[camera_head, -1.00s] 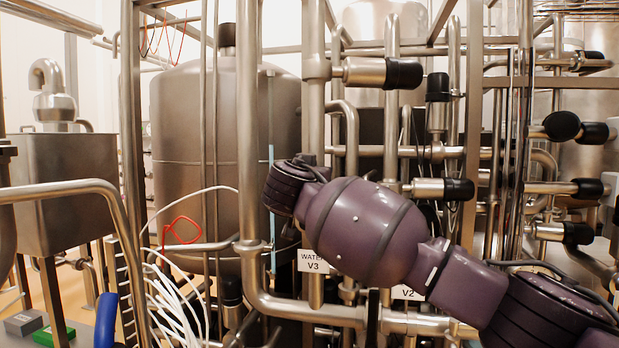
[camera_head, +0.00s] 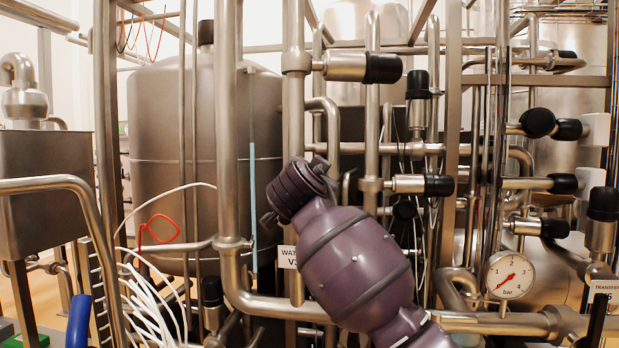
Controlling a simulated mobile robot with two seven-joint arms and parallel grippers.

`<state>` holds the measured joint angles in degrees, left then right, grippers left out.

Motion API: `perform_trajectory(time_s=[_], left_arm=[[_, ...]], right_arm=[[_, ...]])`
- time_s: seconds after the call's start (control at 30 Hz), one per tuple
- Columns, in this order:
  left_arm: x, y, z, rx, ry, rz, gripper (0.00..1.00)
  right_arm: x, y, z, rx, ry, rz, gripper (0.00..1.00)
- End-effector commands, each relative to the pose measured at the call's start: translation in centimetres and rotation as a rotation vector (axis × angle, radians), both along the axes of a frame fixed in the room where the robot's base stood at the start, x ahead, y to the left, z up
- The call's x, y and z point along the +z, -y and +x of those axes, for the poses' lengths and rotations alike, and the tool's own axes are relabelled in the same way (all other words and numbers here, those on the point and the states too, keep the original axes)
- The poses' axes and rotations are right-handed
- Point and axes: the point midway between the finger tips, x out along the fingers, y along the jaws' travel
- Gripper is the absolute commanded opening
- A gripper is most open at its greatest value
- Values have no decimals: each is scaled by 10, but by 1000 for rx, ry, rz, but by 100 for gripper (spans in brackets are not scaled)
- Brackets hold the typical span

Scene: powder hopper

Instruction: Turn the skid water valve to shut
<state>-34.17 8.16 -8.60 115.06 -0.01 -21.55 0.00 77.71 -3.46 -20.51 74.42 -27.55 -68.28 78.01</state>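The label reading WATER V3 (camera_head: 287,257) hangs on the pipework left of centre, partly covered by my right arm. The water valve's handle cannot be made out; it may be behind the arm. My purple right arm (camera_head: 355,265) rises from the bottom centre, leaning left. Its dark ribbed end (camera_head: 294,190) stands just above the label, in front of the upright pipe. Small black parts stick out behind that end, but I cannot tell whether they are gripper fingers or whether they touch anything. My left gripper is not in view.
A large steel tank (camera_head: 165,120) stands behind the pipes. A round pressure gauge (camera_head: 509,275) and a TRANSFER label (camera_head: 602,287) are at right. Several black-capped valve actuators (camera_head: 382,69) project from the pipes. White cables (camera_head: 150,300) and a blue curved piece (camera_head: 80,320) are at lower left.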

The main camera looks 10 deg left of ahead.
Motion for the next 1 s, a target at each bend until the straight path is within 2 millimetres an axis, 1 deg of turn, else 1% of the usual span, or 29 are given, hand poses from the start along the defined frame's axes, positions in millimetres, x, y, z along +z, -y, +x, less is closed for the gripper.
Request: perform_trajectory(time_s=[0.5, 0.53, 0.6, 0.7, 1.0], left_arm=[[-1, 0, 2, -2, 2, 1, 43], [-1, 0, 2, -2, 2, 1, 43], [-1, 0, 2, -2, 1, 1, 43], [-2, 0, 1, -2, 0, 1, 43], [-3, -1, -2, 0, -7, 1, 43]], right_arm=[[-1, 2, 0, -1, 2, 23, 0], [-1, 2, 0, -1, 2, 22, 25], [-1, 2, 0, -1, 2, 22, 36], [-1, 2, 0, -1, 1, 22, 49], [0, 2, 0, 1, 2, 23, 49]])
